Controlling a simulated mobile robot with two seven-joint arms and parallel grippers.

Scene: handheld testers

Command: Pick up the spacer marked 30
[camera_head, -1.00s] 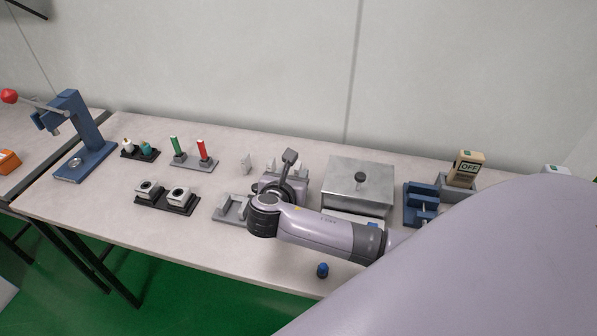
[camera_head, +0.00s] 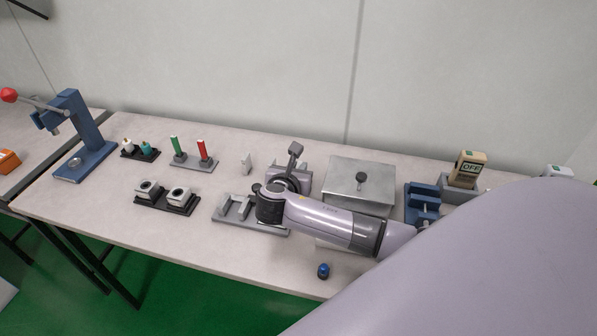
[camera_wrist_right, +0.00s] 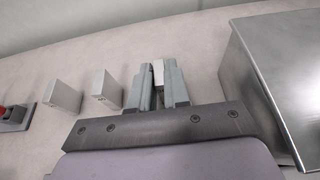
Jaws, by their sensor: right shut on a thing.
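My right gripper (camera_wrist_right: 160,85) is shut on a pale grey spacer (camera_wrist_right: 158,72), which shows between its two fingers in the right wrist view. I cannot read a mark on this spacer. Two similar upright spacers stand on the table left of the gripper, a nearer one (camera_wrist_right: 106,88) and a farther one (camera_wrist_right: 65,95); their marks are too small to read. In the head view one free spacer (camera_head: 246,163) stands at the middle of the table. There my right arm's wrist covers the fingertips and the held spacer. My left gripper is not in view.
A grey slotted fixture (camera_head: 232,210) lies beside my wrist. Red and green handled tools (camera_head: 200,150) stand to the left. A blue-topped piece (camera_head: 323,271) is near the front edge.

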